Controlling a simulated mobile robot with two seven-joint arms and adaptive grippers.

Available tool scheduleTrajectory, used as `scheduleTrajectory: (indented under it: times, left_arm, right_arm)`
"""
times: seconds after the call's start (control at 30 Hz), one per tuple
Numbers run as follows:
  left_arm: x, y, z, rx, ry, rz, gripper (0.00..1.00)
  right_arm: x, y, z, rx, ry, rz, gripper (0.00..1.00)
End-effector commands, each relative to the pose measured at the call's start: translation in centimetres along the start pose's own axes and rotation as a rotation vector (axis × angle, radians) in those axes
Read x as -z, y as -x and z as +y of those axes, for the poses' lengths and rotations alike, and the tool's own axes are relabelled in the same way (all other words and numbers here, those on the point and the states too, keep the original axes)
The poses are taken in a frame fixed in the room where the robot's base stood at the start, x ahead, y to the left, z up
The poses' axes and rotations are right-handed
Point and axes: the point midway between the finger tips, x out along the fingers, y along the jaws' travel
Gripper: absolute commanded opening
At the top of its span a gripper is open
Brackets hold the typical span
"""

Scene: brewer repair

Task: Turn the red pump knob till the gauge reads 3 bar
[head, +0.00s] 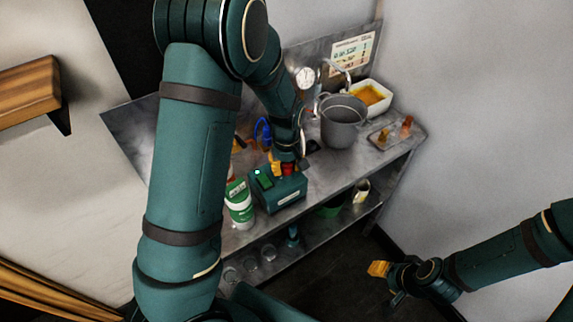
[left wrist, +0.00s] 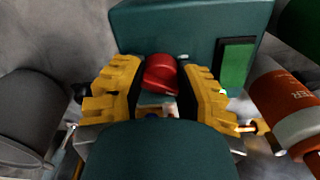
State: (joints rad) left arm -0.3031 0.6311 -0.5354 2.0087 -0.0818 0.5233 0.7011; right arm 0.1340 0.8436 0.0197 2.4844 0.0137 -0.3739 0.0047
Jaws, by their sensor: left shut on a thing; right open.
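The red pump knob (head: 288,169) sits on a teal pump box (head: 287,193) on the metal counter. In the left wrist view the knob (left wrist: 160,73) is between the yellow fingers of my left gripper (left wrist: 160,92), which is shut on it. In the head view my left gripper (head: 281,166) is at the top of the box, partly hidden by its own wrist. A round white gauge (head: 304,77) stands at the back of the counter; its needle is too small to read. My right gripper (head: 378,269) is open and empty, away from the counter at the lower right.
A green-and-white container (head: 239,204) stands close left of the pump box. A grey pot (head: 343,120), a white bin with orange contents (head: 371,97) and a small tray (head: 388,138) are at the right. A lower shelf holds glasses (head: 250,262) and a cup (head: 361,191).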

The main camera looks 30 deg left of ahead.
Motion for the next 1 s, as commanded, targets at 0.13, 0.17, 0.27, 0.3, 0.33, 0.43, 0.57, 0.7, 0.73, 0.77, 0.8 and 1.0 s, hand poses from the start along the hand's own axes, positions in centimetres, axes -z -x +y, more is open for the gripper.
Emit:
scheduleTrajectory:
  times: [0.13,0.17,0.27,0.3,0.33,0.43,0.57,0.7,0.73,0.77,0.8,1.0]
  left_arm:
    - [-0.1,-0.1,-0.1,0.004,0.011,-0.004,0.0]
    - [-0.1,-0.1,-0.1,0.004,0.011,-0.004,0.0]
    - [-0.2,-0.2,-0.1,0.004,0.012,-0.004,0.0]
    - [-0.2,-0.2,-0.1,0.004,0.011,-0.004,0.0]
    - [-0.2,-0.2,-0.1,0.004,0.011,-0.004,0.0]
    - [-0.2,-0.2,-0.1,0.004,0.011,-0.004,0.0]
    - [-0.1,-0.1,-0.1,0.003,0.01,-0.004,0.68]
    - [-0.1,-0.1,-0.1,0.002,0.01,-0.002,0.68]
    - [-0.1,-0.1,0.0,0.002,0.01,-0.002,0.68]
    - [-0.1,-0.1,0.0,0.002,0.01,-0.002,0.68]
    - [-0.1,-0.1,0.0,0.001,0.01,-0.002,0.68]
    - [0.0,0.9,0.1,-0.002,0.009,0.001,0.68]
  right_arm:
    - [0.0,0.0,0.0,0.0,0.0,0.0,0.47]
    - [0.0,0.0,0.0,0.0,0.0,0.0,0.47]
    - [0.0,0.0,0.0,0.0,0.0,0.0,0.47]
    - [0.0,0.0,0.0,0.0,0.0,0.0,0.47]
    - [0.0,0.0,0.0,0.0,0.0,0.0,0.47]
    - [0.0,0.0,0.0,0.0,0.0,0.0,0.47]
    - [0.0,0.0,0.0,0.0,0.0,0.0,0.47]
    - [0.0,0.0,0.0,0.0,0.0,0.0,0.47]
    - [0.0,0.0,0.0,0.0,0.0,0.0,0.47]
    - [0.0,0.0,0.0,0.0,0.0,0.0,0.47]
    - [0.0,0.0,0.0,0.0,0.0,0.0,0.47]
    - [0.0,0.0,0.0,0.0,0.0,0.0,0.47]
